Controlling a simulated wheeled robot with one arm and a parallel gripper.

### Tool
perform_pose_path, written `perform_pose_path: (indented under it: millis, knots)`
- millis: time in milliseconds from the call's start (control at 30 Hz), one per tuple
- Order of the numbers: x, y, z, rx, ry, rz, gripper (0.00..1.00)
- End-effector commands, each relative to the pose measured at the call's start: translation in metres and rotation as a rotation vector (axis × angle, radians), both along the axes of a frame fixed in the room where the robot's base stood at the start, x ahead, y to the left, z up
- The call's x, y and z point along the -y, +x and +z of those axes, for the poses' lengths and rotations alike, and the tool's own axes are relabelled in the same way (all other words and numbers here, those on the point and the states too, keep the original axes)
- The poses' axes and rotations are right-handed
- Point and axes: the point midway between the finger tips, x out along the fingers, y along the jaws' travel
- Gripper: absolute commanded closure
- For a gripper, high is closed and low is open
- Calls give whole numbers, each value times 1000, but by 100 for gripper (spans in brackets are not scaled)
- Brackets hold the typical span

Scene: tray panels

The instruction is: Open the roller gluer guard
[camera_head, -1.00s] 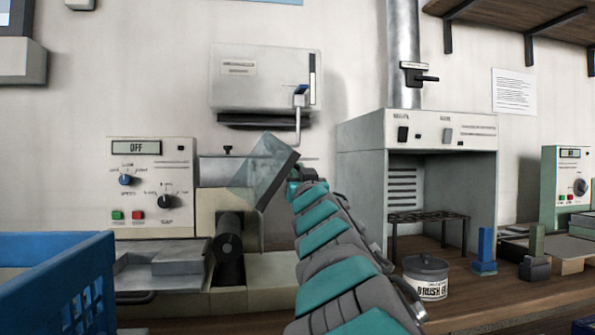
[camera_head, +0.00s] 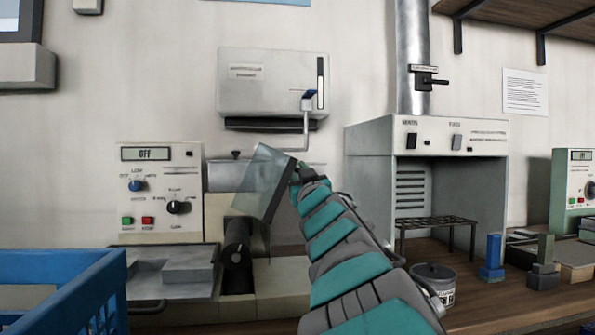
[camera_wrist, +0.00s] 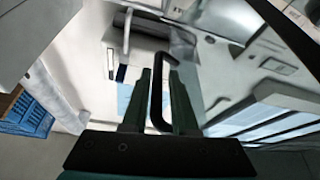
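The roller gluer stands left of centre in the head view, with a dark roller (camera_head: 238,255) at its front. Its guard (camera_head: 255,178) is a clear panel with a dark edge, swung up and tilted above the roller. My gripper (camera_head: 297,175) is at the guard's upper right edge; my arm hides part of this area. In the wrist view the black guard handle (camera_wrist: 156,95) lies between my gripper's two green fingers (camera_wrist: 161,85). The fingers are apart, with a gap beside the handle bar; I see no clear clamp on it.
A control box (camera_head: 160,190) reading OFF stands behind the gluer. A wall box (camera_head: 270,82) with a blue-tipped lever hangs above the guard. A blue crate (camera_head: 60,270) is at front left. A fume hood (camera_head: 370,140) and a glue pot (camera_head: 435,272) are to the right.

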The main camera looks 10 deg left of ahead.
Motion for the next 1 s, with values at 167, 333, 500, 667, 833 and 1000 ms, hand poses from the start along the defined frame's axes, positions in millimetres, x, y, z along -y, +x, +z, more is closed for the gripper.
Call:
perform_pose_path:
  millis: [167, 333, 500, 667, 833, 1000]
  knots:
    - [0, 0, 0, 0, 0, 0, 73]
    - [1, -4, -2, -1, 0, 0, 73]
    - [6, -16, -8, -3, 0, -1, 73]
    - [13, -34, -15, -1, 0, 0, 73]
    - [21, -54, -25, -3, 0, 0, 73]
    - [25, -67, -28, 3, -2, 2, 73]
